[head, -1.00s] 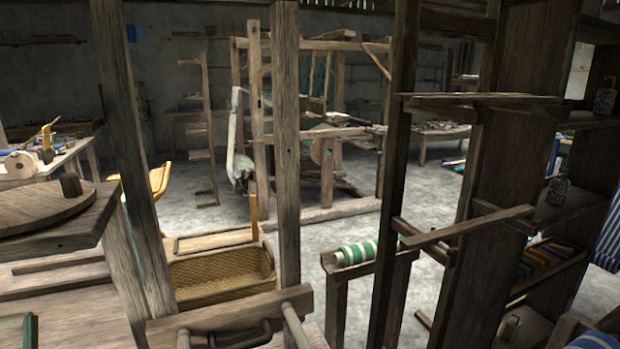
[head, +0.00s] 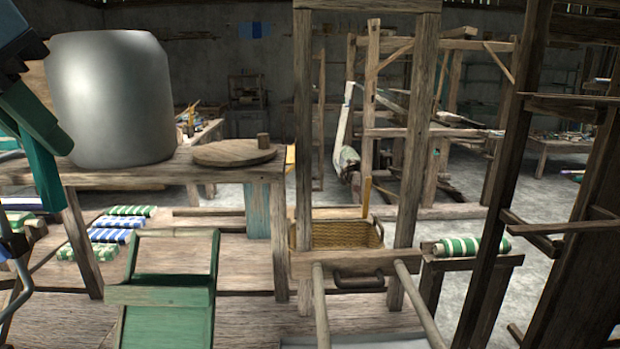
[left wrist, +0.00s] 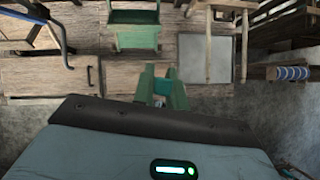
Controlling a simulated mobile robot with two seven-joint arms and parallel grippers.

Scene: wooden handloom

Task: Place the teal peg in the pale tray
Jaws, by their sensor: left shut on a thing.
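My left gripper (head: 45,135) hangs at the left edge of the head view, with dark green fingers. In the left wrist view its green fingers (left wrist: 164,92) are shut on a small teal peg (left wrist: 164,86). A teal length, seemingly the peg (head: 42,178), extends below the fingers in the head view. The gripper is in the air, left of the green slanted bench. A pale, flat square (left wrist: 206,58) with a thin edge shows in the left wrist view, perhaps the pale tray; I cannot tell for sure. My right gripper is in neither view.
A green bench (head: 165,325) stands in front. Behind it a wooden table (head: 225,180) bears a large grey drum (head: 110,100) and a round board (head: 235,152). Striped cloth rolls (head: 115,235) lie at left. Wooden posts and a woven basket (head: 340,235) stand at right.

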